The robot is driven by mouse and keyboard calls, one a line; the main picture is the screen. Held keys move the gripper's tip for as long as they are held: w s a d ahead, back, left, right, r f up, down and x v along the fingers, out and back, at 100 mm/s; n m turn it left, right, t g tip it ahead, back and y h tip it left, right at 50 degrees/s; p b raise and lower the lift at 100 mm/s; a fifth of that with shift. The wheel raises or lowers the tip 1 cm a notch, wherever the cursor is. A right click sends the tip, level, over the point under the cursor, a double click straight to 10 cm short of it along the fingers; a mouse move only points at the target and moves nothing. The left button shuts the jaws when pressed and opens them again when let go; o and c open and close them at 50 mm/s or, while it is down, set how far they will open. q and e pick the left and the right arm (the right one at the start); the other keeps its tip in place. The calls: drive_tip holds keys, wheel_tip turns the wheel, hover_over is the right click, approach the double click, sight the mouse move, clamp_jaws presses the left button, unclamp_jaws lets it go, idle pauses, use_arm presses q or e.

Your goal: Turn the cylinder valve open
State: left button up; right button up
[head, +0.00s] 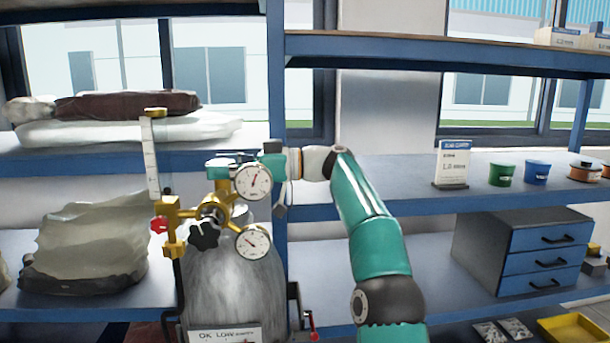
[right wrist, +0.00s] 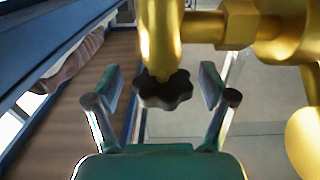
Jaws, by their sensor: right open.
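The grey gas cylinder (head: 232,285) stands upright before the shelves, with a brass valve and regulator body (head: 190,213) on top. Two round gauges (head: 253,181) and a black lobed knob (head: 204,236) are on its front. My right gripper (head: 222,162) is behind the upper gauge, which partly hides it. In the right wrist view a dark lobed handwheel (right wrist: 163,91) under a brass stem lies between my open right fingers (right wrist: 161,86), with gaps on both sides. I cannot tell whether it is the same knob. My left gripper is not in view.
A clear flow tube (head: 150,160) and a red knob (head: 158,225) sit left of the regulator. Blue shelves hold bags (head: 85,240), a drawer unit (head: 525,250), and green (head: 502,174) and blue (head: 536,173) cups. A shelf post (head: 277,100) rises behind the cylinder.

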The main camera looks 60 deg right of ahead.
drive_tip(key=m+t+h+b, duration=0.1)
drive_tip(key=m+h+b, duration=0.1)
drive_tip(key=h+b, duration=0.1)
drive_tip(key=shift+s+a+f+t, duration=0.15)
drive_tip(key=shift+a+f+t, duration=0.05)
drive_tip(key=shift+f+t, duration=0.2)
drive_tip(key=shift+m+h+b, duration=0.4)
drive_tip(key=shift+h+b, duration=0.1)
drive_tip(key=shift+b, duration=0.1)
drive_tip(key=b+v, duration=0.4)
drive_tip(key=v, duration=1.3)
drive_tip(key=shift+a+t, duration=0.2)
drive_tip(key=shift+t, duration=0.1)
